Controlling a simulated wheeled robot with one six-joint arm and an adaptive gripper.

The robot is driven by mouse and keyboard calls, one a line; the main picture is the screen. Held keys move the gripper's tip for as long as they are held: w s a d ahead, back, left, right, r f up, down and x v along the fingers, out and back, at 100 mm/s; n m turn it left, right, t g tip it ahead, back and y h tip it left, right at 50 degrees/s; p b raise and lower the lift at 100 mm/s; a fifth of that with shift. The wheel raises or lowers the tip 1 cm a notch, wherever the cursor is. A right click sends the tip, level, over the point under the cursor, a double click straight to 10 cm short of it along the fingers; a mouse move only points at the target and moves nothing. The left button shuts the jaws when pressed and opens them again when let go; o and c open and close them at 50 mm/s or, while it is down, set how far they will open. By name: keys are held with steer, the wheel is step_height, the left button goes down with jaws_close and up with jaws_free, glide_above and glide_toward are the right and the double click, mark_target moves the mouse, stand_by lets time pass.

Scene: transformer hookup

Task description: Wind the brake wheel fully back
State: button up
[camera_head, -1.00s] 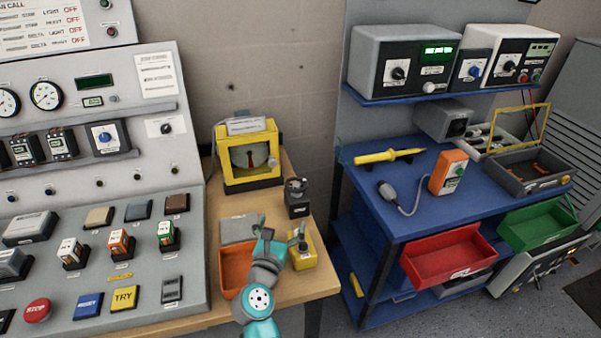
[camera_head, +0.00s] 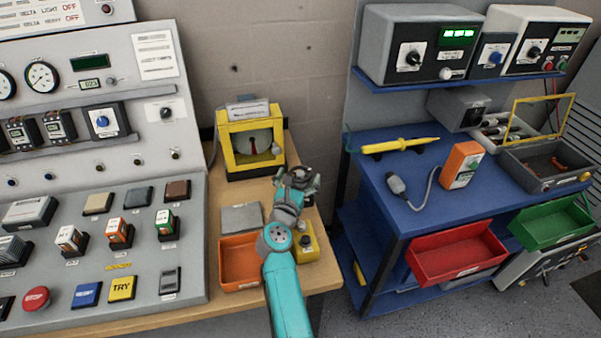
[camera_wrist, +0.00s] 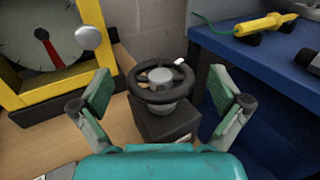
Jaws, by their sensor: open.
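The brake wheel is a small black handwheel (camera_wrist: 160,82) with a grey hub, on a dark box-shaped base (camera_wrist: 165,125) on the wooden bench. In the wrist view it stands upright ahead of my gripper (camera_wrist: 162,97), between the two spread fingers and apart from both. The fingers have teal pads and hold nothing. In the head view my gripper (camera_head: 298,181) is over the wheel's place on the bench and hides most of it. A small white mark sits on the wheel's far right rim.
The yellow-framed dial gauge (camera_head: 250,143) stands behind left, its knob (camera_wrist: 88,37) near the left finger. An orange tray (camera_head: 240,262), grey plate (camera_head: 241,217) and yellow box (camera_head: 307,246) lie on the bench. The blue workbench (camera_head: 400,200) is to the right.

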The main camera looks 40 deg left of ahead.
steer(key=shift+w+a, duration=0.25)
steer(key=shift+w, duration=0.45)
steer(key=shift+c, duration=0.2)
steer(key=c, duration=1.1)
steer(key=shift+c, duration=0.2)
steer(key=shift+f+y, duration=0.1)
steer(key=shift+y, duration=0.2)
steer(key=shift+d+n+y, duration=0.1)
steer(key=shift+n+y, duration=0.2)
steer(key=shift+n, duration=0.1)
steer(key=shift+f+n+g+y, duration=0.15)
steer(key=shift+n+g+y, duration=0.55)
steer(key=shift+g+y, duration=0.2)
steer(key=shift+y, duration=0.3)
steer(key=shift+n+g+y, duration=0.3)
steer(key=shift+n+y, duration=0.1)
steer(key=shift+n, duration=0.1)
